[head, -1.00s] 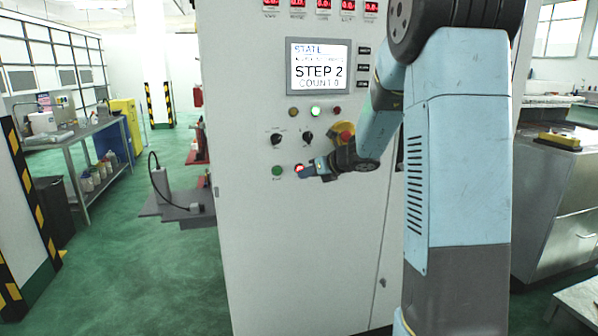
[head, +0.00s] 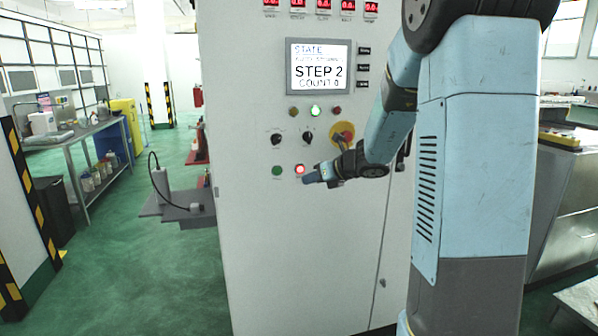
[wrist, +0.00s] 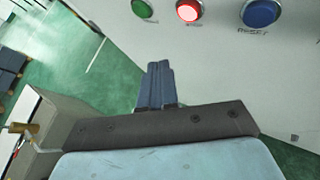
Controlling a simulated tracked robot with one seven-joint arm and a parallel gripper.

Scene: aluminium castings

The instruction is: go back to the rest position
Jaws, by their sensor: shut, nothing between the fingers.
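My gripper (head: 310,180) is in front of the white control cabinet (head: 250,240), a little below the lit red button (head: 299,169). In the wrist view its fingers (wrist: 157,85) lie together with nothing between them. The fingertips are apart from the buttons in that view. The green button (head: 277,171) is to the left of the red one, and the wrist view also shows a blue button (wrist: 261,12) to the right. The cabinet screen (head: 319,66) reads "STEP 2" and "COUNT 0".
A red knob on a yellow plate (head: 342,133) sits close above my wrist. Two black selector knobs (head: 307,138) are to its left. A metal bench (head: 90,135) stands at the left, with open green floor (head: 150,270) before it. A steel cabinet (head: 570,200) stands at the right.

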